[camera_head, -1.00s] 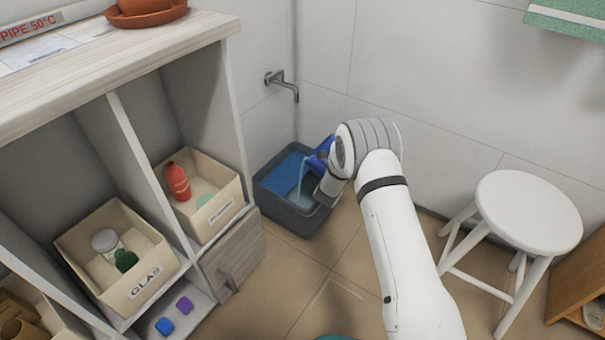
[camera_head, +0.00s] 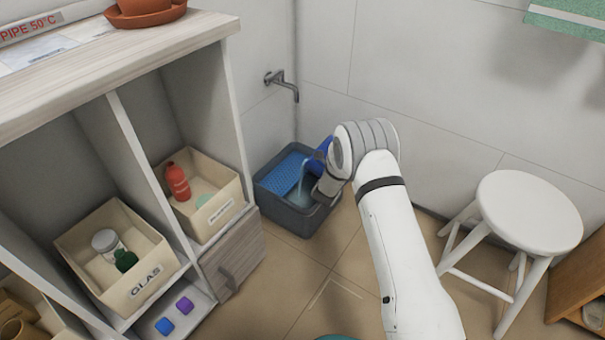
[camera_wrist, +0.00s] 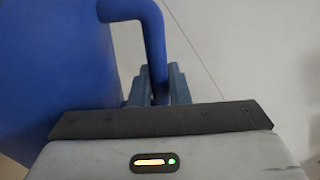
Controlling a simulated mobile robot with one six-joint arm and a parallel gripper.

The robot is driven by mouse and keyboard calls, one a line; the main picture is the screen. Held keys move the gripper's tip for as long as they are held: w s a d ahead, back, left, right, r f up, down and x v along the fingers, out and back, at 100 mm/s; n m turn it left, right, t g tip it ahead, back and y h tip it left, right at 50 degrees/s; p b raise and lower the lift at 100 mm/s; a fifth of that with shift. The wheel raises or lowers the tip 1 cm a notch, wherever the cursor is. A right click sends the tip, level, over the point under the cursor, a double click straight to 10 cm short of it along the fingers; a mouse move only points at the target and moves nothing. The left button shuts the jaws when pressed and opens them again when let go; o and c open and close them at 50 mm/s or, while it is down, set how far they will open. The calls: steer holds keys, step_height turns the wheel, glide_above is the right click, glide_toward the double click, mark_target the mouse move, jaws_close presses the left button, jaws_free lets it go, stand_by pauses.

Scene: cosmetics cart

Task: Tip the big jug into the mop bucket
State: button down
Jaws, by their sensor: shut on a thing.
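The big jug (camera_wrist: 55,75) is blue and fills the left of the wrist view. My gripper (camera_wrist: 158,90) is shut on its handle (camera_wrist: 152,30). In the head view the jug (camera_head: 322,149) shows only as a small blue patch beside my wrist, which hides most of it. The jug is tilted above the mop bucket (camera_head: 306,225), and a pale stream runs from it down into the bucket. The mop bucket is dark grey, stands on the floor in the corner, and has a blue perforated insert (camera_head: 286,174) on its left side. The jug's inside is hidden.
A shelf unit (camera_head: 225,95) with labelled bins stands left of the bucket. A wall tap (camera_head: 283,83) is above the bucket. A white stool (camera_head: 528,210) stands at the right. The tiled floor between the shelf and my arm is clear.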

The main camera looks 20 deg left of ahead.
steer(key=shift+w+a+n, duration=0.15)
steer(key=shift+a+n, duration=0.25)
stand_by(0.8)
steer(key=shift+w+a+r+n+p, duration=0.15)
steer(key=shift+a+r+n+p, duration=0.1)
steer(key=shift+a+n+p, duration=0.25)
steer(key=shift+w+a+r+n+p, duration=0.1)
steer(key=shift+a+r+n+p, duration=0.15)
steer(key=shift+a+n, duration=0.25)
stand_by(1.3)
steer(key=shift+a+f, duration=0.1)
steer(key=shift+a, duration=0.2)
